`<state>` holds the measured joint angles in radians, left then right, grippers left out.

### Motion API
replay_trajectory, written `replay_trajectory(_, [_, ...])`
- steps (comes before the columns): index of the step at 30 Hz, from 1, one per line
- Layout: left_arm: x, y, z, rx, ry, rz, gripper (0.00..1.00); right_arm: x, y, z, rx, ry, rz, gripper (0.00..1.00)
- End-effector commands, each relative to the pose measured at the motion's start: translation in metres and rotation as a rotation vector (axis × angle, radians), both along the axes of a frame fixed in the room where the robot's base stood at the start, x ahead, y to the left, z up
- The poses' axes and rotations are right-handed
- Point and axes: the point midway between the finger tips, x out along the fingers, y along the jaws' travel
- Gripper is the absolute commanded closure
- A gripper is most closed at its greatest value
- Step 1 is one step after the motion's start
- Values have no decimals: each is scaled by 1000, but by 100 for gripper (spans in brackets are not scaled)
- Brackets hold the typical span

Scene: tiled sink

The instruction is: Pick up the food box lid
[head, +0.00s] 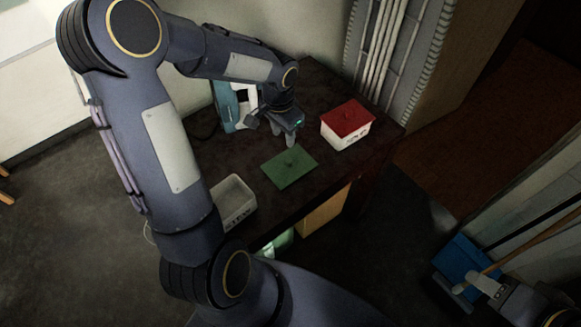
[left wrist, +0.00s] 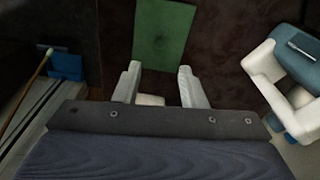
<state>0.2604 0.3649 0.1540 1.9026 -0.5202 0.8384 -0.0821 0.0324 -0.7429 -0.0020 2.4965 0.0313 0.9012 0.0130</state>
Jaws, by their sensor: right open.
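A flat green lid (head: 289,168) with a small knob lies on the dark table, close to its front edge. It also shows at the top of the left wrist view (left wrist: 163,35). An open white food box (head: 235,198) with dark lettering stands left of the lid. A second white box (head: 346,136) on the right has a red lid (head: 347,118) on it. My left gripper (head: 285,137) is open above the table, behind the green lid and apart from it; its spread fingers (left wrist: 157,85) hold nothing. My right gripper (head: 462,297) is open at the lower right, away from the table.
A blue and white appliance (head: 233,105) stands on the table behind my left gripper, and also shows at right in the left wrist view (left wrist: 292,80). Pipes (head: 385,45) run up the wall behind. A blue dustpan (head: 458,262) is near my right gripper.

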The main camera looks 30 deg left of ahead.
Motion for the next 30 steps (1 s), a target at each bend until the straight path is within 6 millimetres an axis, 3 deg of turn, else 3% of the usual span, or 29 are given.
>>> replay_trajectory(1, [9,0,-24,3,25,-26,63,0,0,-5,0,0,0,52])
replay_trajectory(6, [25,1,-61,15,57,-84,63,0,0,-9,0,0,0,52])
replay_trajectory(24, [25,-5,-136,17,68,-97,63,0,0,0,0,0,0,52])
replay_trajectory(30, [26,-5,-148,18,65,-96,63,0,0,0,0,0,0,52])
